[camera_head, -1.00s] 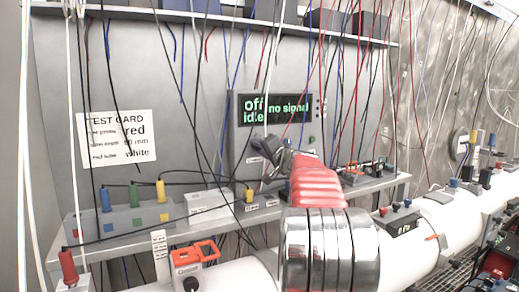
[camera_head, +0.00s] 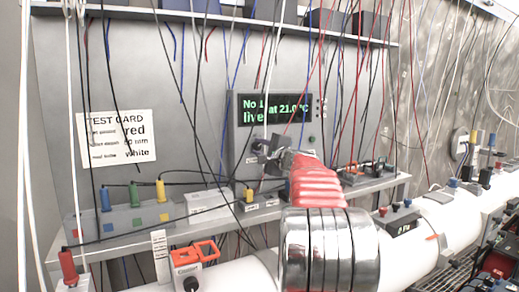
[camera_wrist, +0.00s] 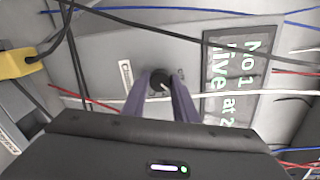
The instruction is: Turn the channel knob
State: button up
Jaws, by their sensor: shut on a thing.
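The channel knob (camera_wrist: 161,80) is a small dark round knob on the grey meter box, seen in the wrist view. My gripper (camera_wrist: 162,88) has its two purple-grey fingers on either side of the knob, shut on it. In the head view my gripper (camera_head: 262,150) is at the lower left of the grey meter box (camera_head: 234,138), and the knob is hidden behind it. Part of the same display also shows in the wrist view (camera_wrist: 230,75).
Many cables hang in front of the box and the shelf. A test card (camera_head: 120,137) is on the wall at left. A grey block (camera_head: 130,222) with blue, green and yellow plugs stands on the bench. A white pipe (camera_head: 240,275) runs along the front.

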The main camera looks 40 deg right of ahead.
jog(key=m, duration=0.3)
jog(key=f+m, duration=0.1)
jog(key=m, duration=0.2)
jog(key=shift+d, duration=0.1)
dwell(0.5)
jog(key=o, duration=1.1)
jog(key=shift+r, duration=0.25)
jog(key=shift+c, duration=0.2)
jog(key=shift+s+r, duration=0.1)
jog(key=shift+s, duration=0.2)
jog(key=v, duration=1.3)
jog(key=shift+s, duration=0.1)
